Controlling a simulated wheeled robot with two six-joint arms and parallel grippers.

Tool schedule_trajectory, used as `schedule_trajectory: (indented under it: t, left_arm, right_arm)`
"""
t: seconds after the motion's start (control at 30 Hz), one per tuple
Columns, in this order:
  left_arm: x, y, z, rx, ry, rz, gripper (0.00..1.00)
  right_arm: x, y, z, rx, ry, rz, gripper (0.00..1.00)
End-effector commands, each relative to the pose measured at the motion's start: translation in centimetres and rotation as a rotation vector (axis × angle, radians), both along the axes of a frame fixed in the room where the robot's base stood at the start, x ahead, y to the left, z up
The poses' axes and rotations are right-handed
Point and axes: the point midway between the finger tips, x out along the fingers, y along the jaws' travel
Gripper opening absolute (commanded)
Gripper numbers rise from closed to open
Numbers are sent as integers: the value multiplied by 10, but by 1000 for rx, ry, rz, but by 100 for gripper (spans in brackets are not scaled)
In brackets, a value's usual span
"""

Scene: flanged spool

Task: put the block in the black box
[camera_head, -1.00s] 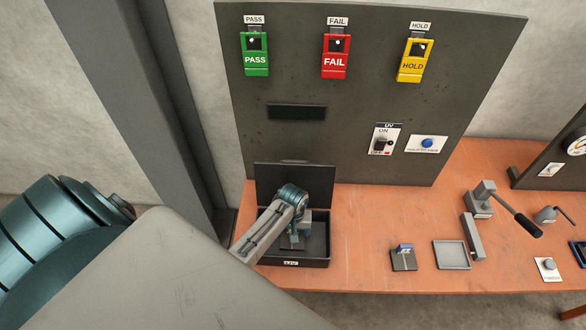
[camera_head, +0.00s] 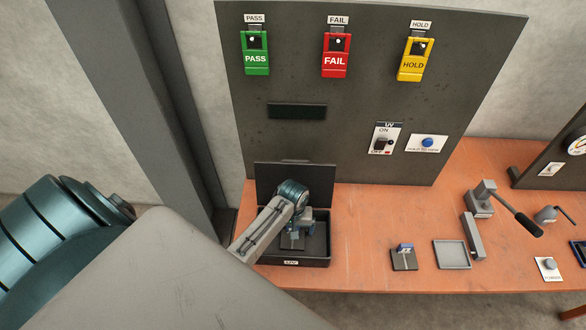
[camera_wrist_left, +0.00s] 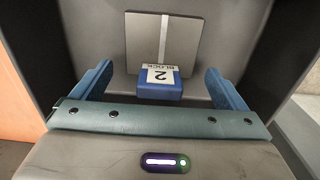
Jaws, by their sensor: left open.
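The black box (camera_head: 321,262), labelled UV, stands on the table with its lid raised at the back. My left gripper (camera_head: 303,222) reaches down into its opening. In the left wrist view, the blue block (camera_wrist_left: 159,90) has a white label reading 2 and BLOCK. It sits inside the box, at the near edge of a grey plate with a pale stripe (camera_wrist_left: 144,36). My left gripper (camera_wrist_left: 159,88) is open, with one finger on each side of the block and a visible gap to each. In the head view my arm hides the block. My right gripper is out of view.
A small dark stand with a blue-topped piece (camera_head: 403,258) and a grey square tray (camera_head: 451,254) lie to the right, beside a lever device (camera_head: 480,203). A dark panel (camera_head: 300,140) with PASS, FAIL and HOLD tags rises behind. Table space between box and stand is clear.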

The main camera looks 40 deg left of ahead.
Motion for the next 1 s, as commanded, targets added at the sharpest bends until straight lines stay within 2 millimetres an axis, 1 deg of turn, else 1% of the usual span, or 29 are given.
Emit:
schedule_trajectory:
  t: [0.03, 0.3, 0.4, 0.5, 0.6, 0.7, 0.93, 1.0]
  left_arm:
    - [0, 0, 7, 0, -4, -1, 94]
    - [1, 1, 64, 2, -5, -1, 94]
    - [1, 1, 82, 2, -5, 0, 94]
    - [1, 0, 94, 1, -3, 0, 94]
    - [0, 0, 101, 0, -2, -1, 94]
    - [0, 0, 103, 1, -1, -1, 94]
    - [0, 0, 103, 1, -1, -1, 94]
    - [-3, 0, 101, 2, -3, -7, 94]
  right_arm:
    - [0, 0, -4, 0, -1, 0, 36]
    - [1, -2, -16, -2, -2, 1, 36]
    - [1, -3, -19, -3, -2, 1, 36]
    - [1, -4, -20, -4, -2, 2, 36]
    - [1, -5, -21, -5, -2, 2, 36]
    - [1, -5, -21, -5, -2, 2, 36]
    - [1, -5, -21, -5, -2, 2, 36]
    - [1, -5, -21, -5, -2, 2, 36]
